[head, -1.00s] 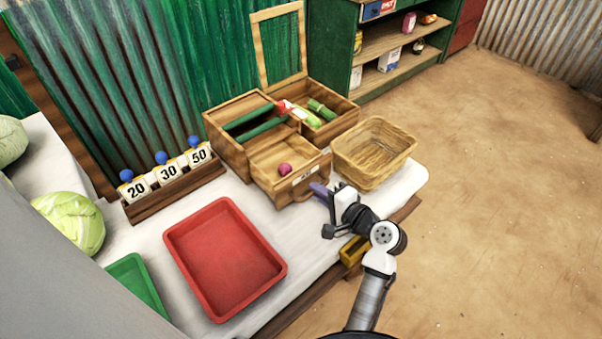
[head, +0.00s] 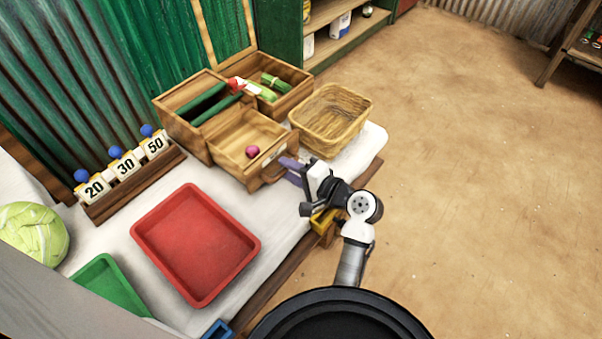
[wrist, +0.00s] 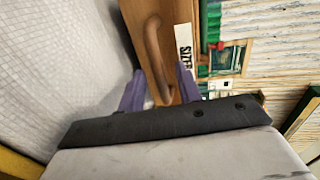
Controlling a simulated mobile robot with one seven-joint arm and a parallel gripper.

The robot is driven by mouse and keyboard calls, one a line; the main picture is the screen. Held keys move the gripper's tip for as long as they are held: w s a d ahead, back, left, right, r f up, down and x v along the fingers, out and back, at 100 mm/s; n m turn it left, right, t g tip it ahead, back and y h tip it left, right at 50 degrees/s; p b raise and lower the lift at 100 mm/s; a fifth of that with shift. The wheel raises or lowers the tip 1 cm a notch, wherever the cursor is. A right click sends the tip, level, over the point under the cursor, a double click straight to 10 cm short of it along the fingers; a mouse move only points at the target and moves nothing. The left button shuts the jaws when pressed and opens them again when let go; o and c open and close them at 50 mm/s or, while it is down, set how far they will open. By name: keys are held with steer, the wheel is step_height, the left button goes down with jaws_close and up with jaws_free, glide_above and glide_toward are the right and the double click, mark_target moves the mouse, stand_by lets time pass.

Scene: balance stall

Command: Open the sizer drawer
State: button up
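The sizer drawer (head: 240,131) is a wooden drawer pulled out from the front of a wooden box (head: 183,130). A small magenta ball (head: 253,152) lies inside it. The drawer front carries a wooden handle (head: 272,178) and a white label. In the wrist view the curved handle (wrist: 153,55) and the label (wrist: 184,50), lettered like "SIZERS", lie just ahead of my gripper (wrist: 158,88). The purple fingers are apart, one on each side of the handle's line. In the head view my gripper (head: 290,167) is at the drawer front. I cannot tell whether it touches the handle.
A wicker basket (head: 332,118) stands right of the drawer, close to my gripper. A red tray (head: 195,245), a green tray (head: 105,288) and a rack with number cards (head: 128,186) stand on the white-covered table. Yellow (head: 322,222) and blue bins sit by its front edge. Open floor lies right.

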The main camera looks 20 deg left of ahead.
steer(key=b+v, duration=0.2)
steer(key=v, duration=1.1)
steer(key=shift+s+d, duration=0.15)
steer(key=shift+d, duration=0.15)
